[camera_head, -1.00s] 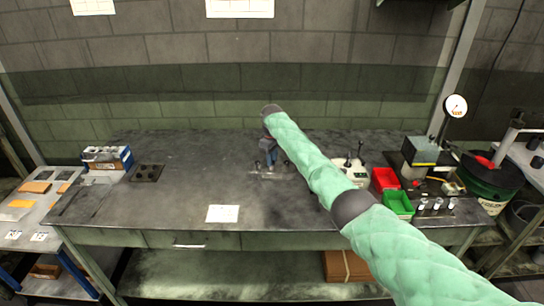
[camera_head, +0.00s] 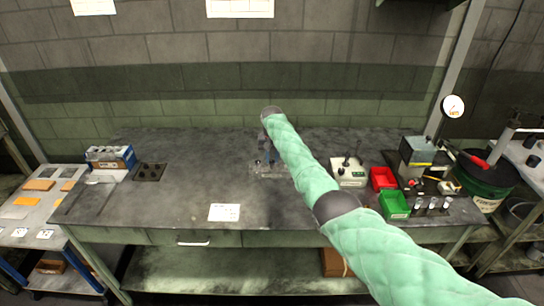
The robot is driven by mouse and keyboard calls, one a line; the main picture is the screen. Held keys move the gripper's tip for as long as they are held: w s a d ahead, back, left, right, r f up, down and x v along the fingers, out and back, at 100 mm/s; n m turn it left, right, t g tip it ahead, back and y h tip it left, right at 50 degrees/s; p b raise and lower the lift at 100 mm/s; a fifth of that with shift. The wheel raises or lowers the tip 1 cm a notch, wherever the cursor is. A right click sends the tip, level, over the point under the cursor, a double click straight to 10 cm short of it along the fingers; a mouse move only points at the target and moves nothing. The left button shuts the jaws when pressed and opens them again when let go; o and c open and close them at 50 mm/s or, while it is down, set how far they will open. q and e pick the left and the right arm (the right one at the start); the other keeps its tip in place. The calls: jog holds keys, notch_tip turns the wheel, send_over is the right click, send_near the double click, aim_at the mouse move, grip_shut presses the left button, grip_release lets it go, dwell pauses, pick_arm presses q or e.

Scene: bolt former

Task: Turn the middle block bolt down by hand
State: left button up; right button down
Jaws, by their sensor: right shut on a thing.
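My right arm, in a green padded sleeve, reaches in from the lower right to the middle of the bench. My right gripper (camera_head: 267,162) points down at its end, over a small low fixture (camera_head: 282,175) on the bench. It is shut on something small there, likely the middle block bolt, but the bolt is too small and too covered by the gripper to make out. The block under the gripper is mostly hidden too. My left gripper is not in view.
The workbench (camera_head: 150,205) is clear around the fixture. A white paper (camera_head: 224,212) lies in front.

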jog(key=m, duration=0.2)
jog(key=m+p, duration=0.1)
jog(key=m, duration=0.1)
jog(key=shift+w+r, duration=0.15)
jog(key=shift+r, duration=0.15)
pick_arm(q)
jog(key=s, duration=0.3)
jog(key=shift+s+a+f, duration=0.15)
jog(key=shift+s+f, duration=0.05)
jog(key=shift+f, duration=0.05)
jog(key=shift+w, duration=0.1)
pick_arm(e)
jog(key=shift+m, duration=0.3)
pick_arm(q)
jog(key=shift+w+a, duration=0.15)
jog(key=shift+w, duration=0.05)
pick_arm(e)
jog(key=c, duration=1.2)
grip_release()
jog(key=shift+c, duration=0.2)
jog(key=shift+f, duration=0.2)
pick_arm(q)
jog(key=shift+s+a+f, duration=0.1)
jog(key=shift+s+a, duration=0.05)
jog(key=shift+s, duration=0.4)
pick_arm(e)
jog(key=shift+r, duration=0.1)
